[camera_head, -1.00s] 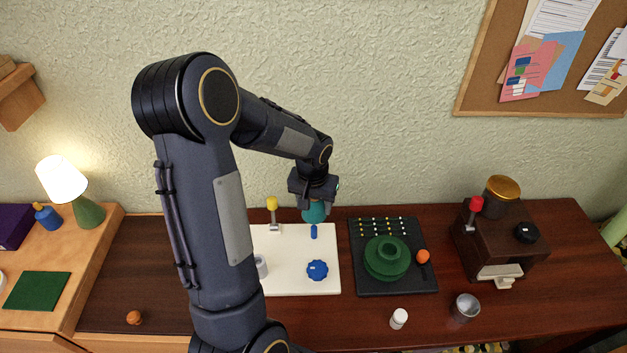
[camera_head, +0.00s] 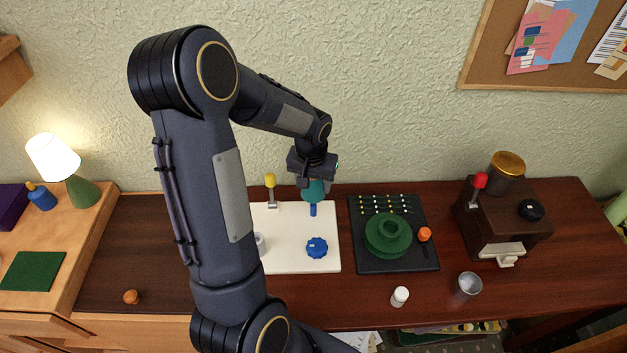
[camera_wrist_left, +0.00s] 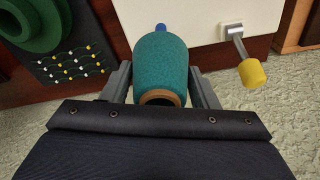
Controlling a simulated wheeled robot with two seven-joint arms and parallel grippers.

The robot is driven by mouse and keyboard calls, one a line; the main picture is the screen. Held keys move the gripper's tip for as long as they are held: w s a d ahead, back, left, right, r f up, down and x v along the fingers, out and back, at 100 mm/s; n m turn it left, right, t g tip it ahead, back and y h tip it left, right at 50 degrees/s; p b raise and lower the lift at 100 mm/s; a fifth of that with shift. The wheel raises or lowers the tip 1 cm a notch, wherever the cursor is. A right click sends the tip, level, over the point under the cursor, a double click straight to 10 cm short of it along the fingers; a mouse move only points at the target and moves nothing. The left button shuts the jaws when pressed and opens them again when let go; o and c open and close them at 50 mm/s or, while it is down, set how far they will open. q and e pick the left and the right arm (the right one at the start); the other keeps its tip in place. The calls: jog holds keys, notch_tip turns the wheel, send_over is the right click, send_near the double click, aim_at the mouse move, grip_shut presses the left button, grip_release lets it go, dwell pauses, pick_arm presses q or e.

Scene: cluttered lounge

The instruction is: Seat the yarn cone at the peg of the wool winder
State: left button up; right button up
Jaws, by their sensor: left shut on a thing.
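The teal yarn cone (camera_head: 314,191) is held in my left gripper (camera_head: 313,180), which is shut on it. In the left wrist view the cone (camera_wrist_left: 161,68) sits between the two fingers, its brown-rimmed open end toward the camera. The wool winder looks to be the white board (camera_head: 286,258) with a blue peg (camera_head: 313,210), a blue knob (camera_head: 317,247) and a yellow-tipped lever (camera_head: 271,187). The peg shows just below the cone, and its tip also shows past the cone's far end in the wrist view (camera_wrist_left: 161,27). Contact between them cannot be told. My right gripper is not in view.
Right of the board lies a black board (camera_head: 404,261) with a green stepped disc (camera_head: 388,236) and an orange knob (camera_head: 425,234). A brown machine (camera_head: 492,228) stands further right. A white bottle (camera_head: 400,296) and metal cup (camera_head: 468,285) stand in front.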

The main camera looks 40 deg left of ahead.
aim_at(313, 195)
pick_arm(q)
jog(key=shift+f+b, duration=1.25)
jog(key=shift+f, duration=0.5)
dwell(0.6)
jog(key=shift+f+b, duration=0.9)
jog(key=shift+b, duration=0.2)
